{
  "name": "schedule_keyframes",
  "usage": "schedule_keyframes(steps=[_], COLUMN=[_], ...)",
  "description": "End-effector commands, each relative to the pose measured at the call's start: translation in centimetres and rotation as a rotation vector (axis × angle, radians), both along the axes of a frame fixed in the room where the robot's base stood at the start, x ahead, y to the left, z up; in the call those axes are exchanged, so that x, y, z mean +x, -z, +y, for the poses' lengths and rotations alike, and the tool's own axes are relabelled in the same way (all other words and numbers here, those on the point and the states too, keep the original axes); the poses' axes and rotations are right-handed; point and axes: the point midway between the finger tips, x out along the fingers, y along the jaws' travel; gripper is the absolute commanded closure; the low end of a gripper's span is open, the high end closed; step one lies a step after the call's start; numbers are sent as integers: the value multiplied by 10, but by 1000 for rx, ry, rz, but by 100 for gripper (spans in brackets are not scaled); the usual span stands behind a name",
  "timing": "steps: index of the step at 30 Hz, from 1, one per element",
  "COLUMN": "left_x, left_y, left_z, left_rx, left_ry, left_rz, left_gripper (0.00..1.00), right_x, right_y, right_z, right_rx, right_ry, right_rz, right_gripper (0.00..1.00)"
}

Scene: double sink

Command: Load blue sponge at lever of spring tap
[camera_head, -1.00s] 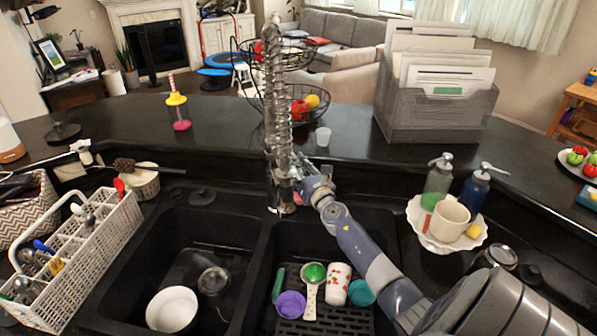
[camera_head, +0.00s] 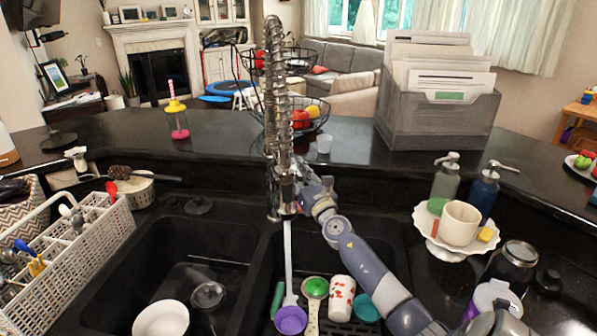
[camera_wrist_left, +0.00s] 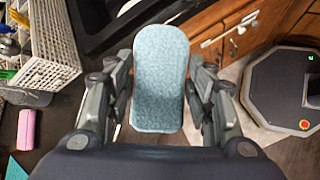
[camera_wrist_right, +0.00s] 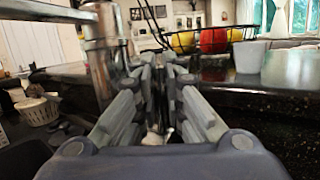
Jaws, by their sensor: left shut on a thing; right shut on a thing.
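The spring tap (camera_head: 277,120) stands upright behind the double sink, and a pale stream of water (camera_head: 288,262) runs from it into the right basin. My right gripper (camera_head: 307,183) is at the right side of the tap's body. In the right wrist view its fingers (camera_wrist_right: 160,72) are closed on the tap's lever, which is mostly hidden between them. The metal tap body (camera_wrist_right: 101,60) stands just left of these fingers. The light blue sponge (camera_wrist_left: 160,80) is between the fingers of my left gripper (camera_wrist_left: 160,88), which is shut on it. The left gripper is outside the head view.
A white bowl (camera_head: 161,319) is in the left basin. A white cutlery rack (camera_head: 75,255) stands left. A plate with a mug (camera_head: 460,222) stands right.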

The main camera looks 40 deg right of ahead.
Motion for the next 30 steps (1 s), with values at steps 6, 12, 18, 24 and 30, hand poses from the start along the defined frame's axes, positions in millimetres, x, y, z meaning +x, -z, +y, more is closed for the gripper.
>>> schedule_keyframes(steps=[6, 12, 18, 24, 30], left_x=[0, 0, 0, 0, 0], left_y=[0, 0, -6, -30, -60], left_z=[0, 0, 0, 0, 0], left_rx=[0, 0, 0, 0, 0], left_ry=[0, 0, 0, 0, 0], left_rz=[0, 0, 0, 0, 0], left_gripper=[70, 70, 70, 70, 70], right_x=[0, 0, 0, -1, -2], right_y=[-2, -1, -3, -7, -7], right_z=[0, 0, 0, 0, 2], right_rx=[0, 1, 5, 36, 80], right_ry=[0, 0, 0, 1, 2], right_rz=[-3, -1, 4, 29, 64], right_gripper=[70, 70, 70, 70, 70])
